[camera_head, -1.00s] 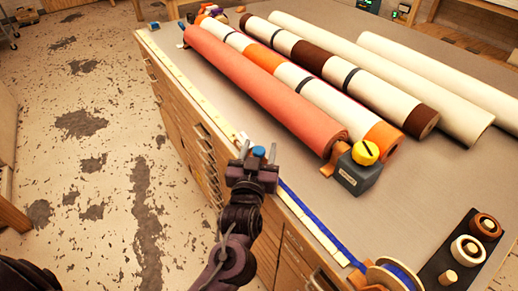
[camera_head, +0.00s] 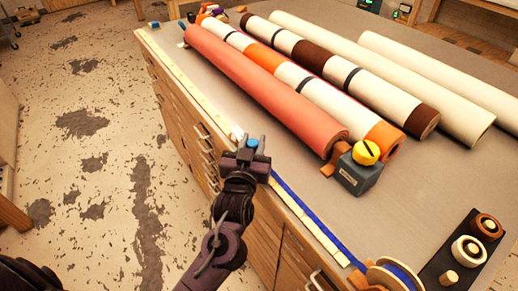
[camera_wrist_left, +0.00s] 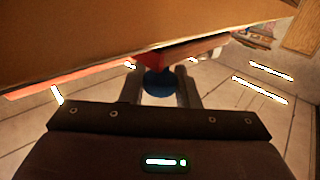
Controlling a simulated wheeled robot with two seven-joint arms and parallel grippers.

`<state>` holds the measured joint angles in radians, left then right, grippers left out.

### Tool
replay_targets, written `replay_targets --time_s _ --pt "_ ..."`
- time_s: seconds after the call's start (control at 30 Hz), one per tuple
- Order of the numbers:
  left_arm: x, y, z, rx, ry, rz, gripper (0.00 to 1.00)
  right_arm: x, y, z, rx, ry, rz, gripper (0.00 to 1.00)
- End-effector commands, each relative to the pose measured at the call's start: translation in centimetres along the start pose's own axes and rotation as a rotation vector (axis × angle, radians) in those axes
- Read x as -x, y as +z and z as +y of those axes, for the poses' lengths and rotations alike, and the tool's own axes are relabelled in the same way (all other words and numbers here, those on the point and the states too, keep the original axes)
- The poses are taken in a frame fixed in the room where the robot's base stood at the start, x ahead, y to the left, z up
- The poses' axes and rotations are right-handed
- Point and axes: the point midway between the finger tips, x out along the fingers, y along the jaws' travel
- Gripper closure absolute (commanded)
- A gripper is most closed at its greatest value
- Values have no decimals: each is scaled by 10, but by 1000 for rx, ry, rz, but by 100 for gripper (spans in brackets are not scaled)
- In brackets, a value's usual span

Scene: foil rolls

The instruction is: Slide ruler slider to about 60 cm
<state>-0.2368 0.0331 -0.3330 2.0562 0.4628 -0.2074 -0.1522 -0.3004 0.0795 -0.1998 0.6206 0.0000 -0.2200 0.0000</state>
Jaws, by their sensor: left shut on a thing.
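The ruler (camera_head: 190,88) is a pale strip along the table's left edge. My left gripper (camera_head: 253,145) is above this edge, shut on the blue knob (camera_head: 253,142) of the slider. In the left wrist view the blue knob (camera_wrist_left: 159,84) sits between the two fingers of the left gripper (camera_wrist_left: 160,78). A white piece (camera_head: 236,132) shows just beyond the gripper. A blue band (camera_head: 308,212) runs along the edge from the gripper toward the near spool. The scale marks are too small to read, and the gripper hides most of the slider. My right gripper is not in view.
A red roll (camera_head: 265,90) and several pale rolls lie across the table (camera_head: 420,175). A grey block with a yellow knob (camera_head: 366,152) stands at the red roll's near end. A spool (camera_head: 392,276) and a dark tray (camera_head: 448,262) are at the near right. Drawers (camera_head: 195,135) line the table's side.

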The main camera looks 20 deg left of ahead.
Motion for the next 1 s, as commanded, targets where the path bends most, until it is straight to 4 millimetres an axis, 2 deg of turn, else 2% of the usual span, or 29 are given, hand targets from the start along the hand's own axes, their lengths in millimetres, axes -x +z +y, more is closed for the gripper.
replay_targets --time_s 0.37,0.6,0.8,1.0 --pt "-88 -4 -91 -6 -8 9 100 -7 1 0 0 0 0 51" --pt "-147 -3 -150 -1 -8 10 100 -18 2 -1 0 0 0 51" --pt "-186 -3 -189 0 -8 10 100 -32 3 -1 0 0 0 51" --pt "-211 -3 -214 0 -6 9 100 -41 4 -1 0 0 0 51"
